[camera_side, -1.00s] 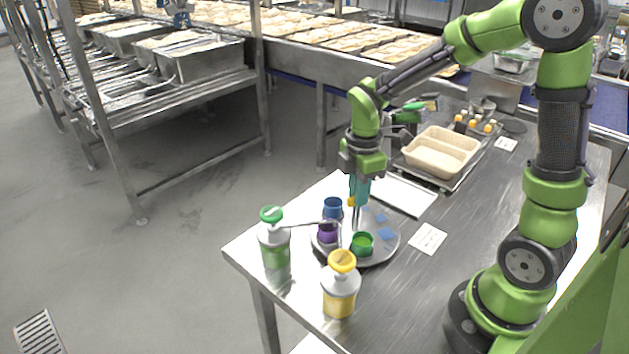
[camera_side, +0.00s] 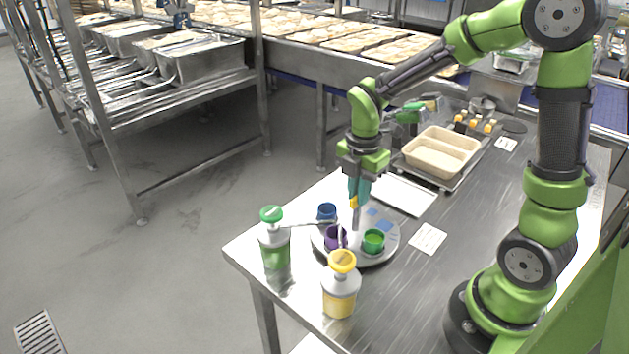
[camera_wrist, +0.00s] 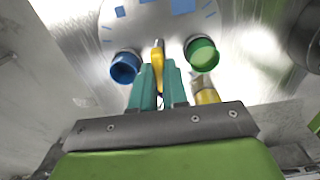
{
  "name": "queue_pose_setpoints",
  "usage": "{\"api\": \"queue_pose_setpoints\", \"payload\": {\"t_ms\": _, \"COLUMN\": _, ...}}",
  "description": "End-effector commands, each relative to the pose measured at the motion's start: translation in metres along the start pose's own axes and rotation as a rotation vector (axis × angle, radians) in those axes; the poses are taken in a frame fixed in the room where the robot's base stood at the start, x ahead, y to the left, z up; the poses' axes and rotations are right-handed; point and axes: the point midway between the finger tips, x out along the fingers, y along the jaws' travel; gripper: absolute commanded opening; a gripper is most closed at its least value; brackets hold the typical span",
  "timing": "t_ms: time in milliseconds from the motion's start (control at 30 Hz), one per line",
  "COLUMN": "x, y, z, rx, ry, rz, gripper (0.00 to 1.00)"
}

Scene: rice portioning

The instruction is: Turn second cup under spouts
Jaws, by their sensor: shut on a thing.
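A round grey turntable (camera_side: 392,240) carries a blue cup (camera_side: 327,212), a purple cup (camera_side: 335,239) and a green cup (camera_side: 373,241). My gripper (camera_side: 355,205) is above the turntable, its teal fingers shut on a yellow-topped post (camera_wrist: 158,62). A green-topped pump bottle (camera_side: 275,250) and a yellow-topped pump bottle (camera_side: 340,296) stand at the near side. The green bottle's long spout reaches over the turntable near the purple cup. The yellow bottle's spout end is hard to make out. The wrist view shows the blue cup (camera_wrist: 125,66) and green cup (camera_wrist: 202,53); the fingers hide the purple cup.
A beige tray (camera_side: 440,152) stands further back on the steel table. A white card (camera_side: 428,238) lies right of the turntable, and a white sheet (camera_side: 400,195) lies behind it. Small yellow-marked items (camera_side: 475,124) stand at the far end. Open table lies to the right.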

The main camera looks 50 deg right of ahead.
Motion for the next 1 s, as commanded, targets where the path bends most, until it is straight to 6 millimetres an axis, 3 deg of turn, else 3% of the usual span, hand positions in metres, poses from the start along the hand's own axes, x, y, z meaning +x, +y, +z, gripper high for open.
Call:
{"api": "queue_pose_setpoints", "payload": {"t_ms": 567, "x": -0.0018, "y": 0.0003, "z": -0.0003, "rx": -0.015, "ry": 0.001, "rz": 0.002, "gripper": 0.0}}
{"api": "queue_pose_setpoints", "payload": {"t_ms": 600, "x": -0.0018, "y": 0.0003, "z": -0.0003, "rx": -0.015, "ry": 0.001, "rz": 0.002, "gripper": 0.17}}
{"api": "queue_pose_setpoints", "payload": {"t_ms": 733, "x": -0.0013, "y": 0.0002, "z": -0.0002, "rx": -0.016, "ry": 0.001, "rz": 0.001, "gripper": 0.37}}
{"api": "queue_pose_setpoints", "payload": {"t_ms": 1000, "x": -0.0007, "y": 0.0001, "z": -0.0001, "rx": -0.017, "ry": 0.0, "rz": 0.001, "gripper": 0.39}}
